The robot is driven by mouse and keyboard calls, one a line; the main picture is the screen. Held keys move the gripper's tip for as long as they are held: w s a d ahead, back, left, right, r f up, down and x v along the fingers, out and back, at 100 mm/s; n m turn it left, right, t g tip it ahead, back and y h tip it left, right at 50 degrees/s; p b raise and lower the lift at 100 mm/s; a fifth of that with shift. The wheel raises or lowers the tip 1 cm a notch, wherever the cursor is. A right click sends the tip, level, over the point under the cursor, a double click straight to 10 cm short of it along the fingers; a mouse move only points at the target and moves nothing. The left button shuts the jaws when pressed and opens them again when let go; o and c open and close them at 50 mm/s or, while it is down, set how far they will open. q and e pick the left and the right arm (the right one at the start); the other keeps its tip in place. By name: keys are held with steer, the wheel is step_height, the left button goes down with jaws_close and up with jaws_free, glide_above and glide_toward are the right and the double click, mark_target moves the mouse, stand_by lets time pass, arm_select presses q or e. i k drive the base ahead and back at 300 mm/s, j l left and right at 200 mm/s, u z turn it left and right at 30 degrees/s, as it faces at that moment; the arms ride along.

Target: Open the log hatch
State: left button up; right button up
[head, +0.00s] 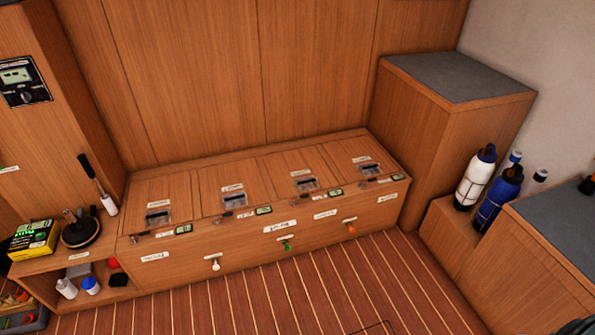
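A long wooden bench has a row of several hatch lids in its top: a far left lid (165,188), a second lid (224,177), a third lid (288,164) and a far right lid (345,152). All look shut and flush. Each has a white label and a recessed dark latch, such as the far left latch (158,217) and the far right latch (369,169). The label writing is too small to read, so I cannot tell which lid is the log hatch. Neither of my grippers is in view.
The bench front has white (215,264), green (287,245) and orange (351,228) knobs. Left stand a yellow-green box (34,240) and a dark round object (81,231). Bottles (475,178) stand at right. The striped floor (270,300) before the bench is mostly clear.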

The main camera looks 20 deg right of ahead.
mark_target(298, 172)
steer(key=i+l, duration=0.3)
steer(key=i+l+z, duration=0.15)
steer(key=i+l, duration=0.2)
steer(key=i, duration=0.15)
